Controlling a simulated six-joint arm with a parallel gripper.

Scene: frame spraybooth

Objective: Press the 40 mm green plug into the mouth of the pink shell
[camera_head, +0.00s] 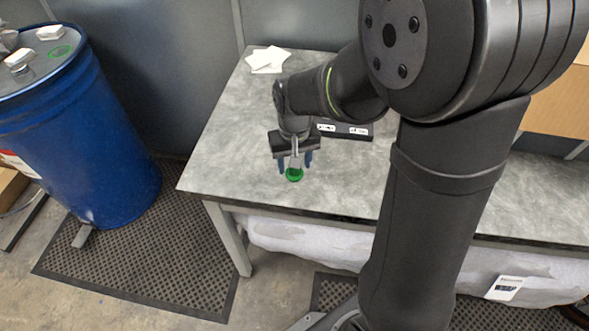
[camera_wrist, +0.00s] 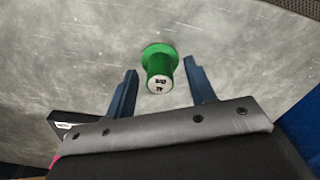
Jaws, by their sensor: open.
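The green plug (camera_wrist: 158,63) stands on the grey table, its wide round flange away from the wrist camera and its pale, black-marked end toward it. It also shows in the head view (camera_head: 294,175), just below my gripper (camera_head: 295,162). In the wrist view my gripper (camera_wrist: 160,68) is open, with one blue finger on each side of the plug and gaps between. The pink shell cannot be made out for certain; only a small pinkish sliver shows at the lower left of the wrist view, and my arm hides part of the table.
A black block with white labels (camera_head: 345,130) lies on the table (camera_head: 225,150) behind my gripper. White sheets (camera_head: 267,59) lie at the back edge. A blue drum (camera_head: 85,135) stands left of the table. The table's left part is clear.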

